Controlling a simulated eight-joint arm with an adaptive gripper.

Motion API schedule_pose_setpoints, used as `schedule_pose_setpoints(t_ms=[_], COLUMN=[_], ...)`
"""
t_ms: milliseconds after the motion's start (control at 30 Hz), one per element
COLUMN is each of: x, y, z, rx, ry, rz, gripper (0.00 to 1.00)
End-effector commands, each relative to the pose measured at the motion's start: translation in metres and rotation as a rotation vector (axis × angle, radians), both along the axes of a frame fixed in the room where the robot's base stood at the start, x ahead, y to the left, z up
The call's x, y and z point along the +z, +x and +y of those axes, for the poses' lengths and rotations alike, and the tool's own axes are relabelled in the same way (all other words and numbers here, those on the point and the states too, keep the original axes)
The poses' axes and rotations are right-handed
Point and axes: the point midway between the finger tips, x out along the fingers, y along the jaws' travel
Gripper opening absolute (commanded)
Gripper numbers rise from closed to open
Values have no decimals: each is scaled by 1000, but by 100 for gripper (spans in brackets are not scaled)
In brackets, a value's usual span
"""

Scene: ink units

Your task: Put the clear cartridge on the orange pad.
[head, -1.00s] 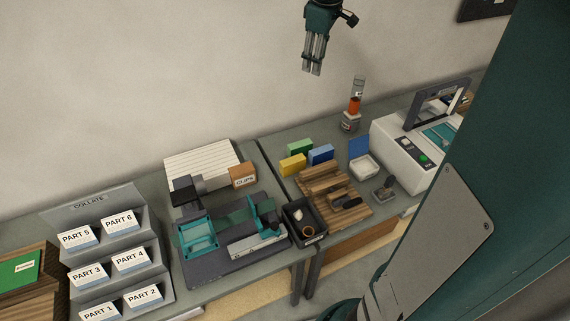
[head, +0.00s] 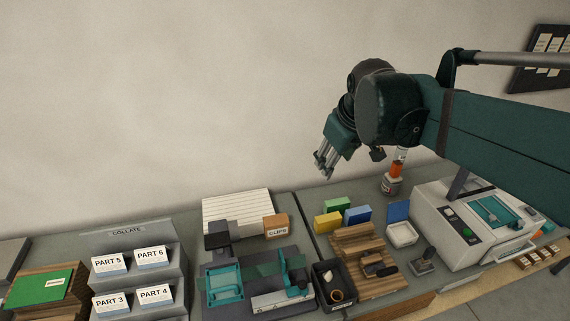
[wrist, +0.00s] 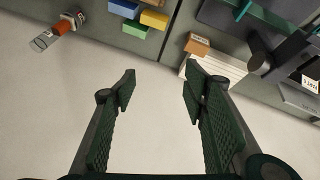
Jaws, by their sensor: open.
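A clear cylinder with a pale label (head: 402,154), which looks like the clear cartridge, stands on an orange part (head: 396,169) above a grey jar (head: 391,186) by the wall. My arm partly covers its top in the head view. The wrist view shows the clear cylinder (wrist: 42,41) at upper left, with the orange part (wrist: 63,27) beside it. I cannot make out a separate orange pad. My gripper (head: 323,166) is open and empty, above and left of the jar in the head view. Its fingers (wrist: 160,82) are apart with only wall between them.
Green (head: 338,205), yellow (head: 327,222) and blue (head: 357,215) boxes stand behind a wooden rack (head: 356,238). An open blue-lidded white box (head: 402,234) and a white machine (head: 462,228) are to the right. A CLIPS box (head: 276,225) is left.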

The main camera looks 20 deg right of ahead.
Motion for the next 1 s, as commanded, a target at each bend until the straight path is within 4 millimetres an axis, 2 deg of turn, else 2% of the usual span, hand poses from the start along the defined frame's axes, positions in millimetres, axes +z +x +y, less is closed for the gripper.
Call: schedule_pose_setpoints(t_ms=[200,600,800,1000], x=[-16,-55,-73,-80], y=[-39,-105,-127,-136], z=[28,69,81,86], rx=[-63,-180,-222,-242], ry=[49,157,202,224], rz=[-49,-135,-164,-176], gripper=[44,44,44,44])
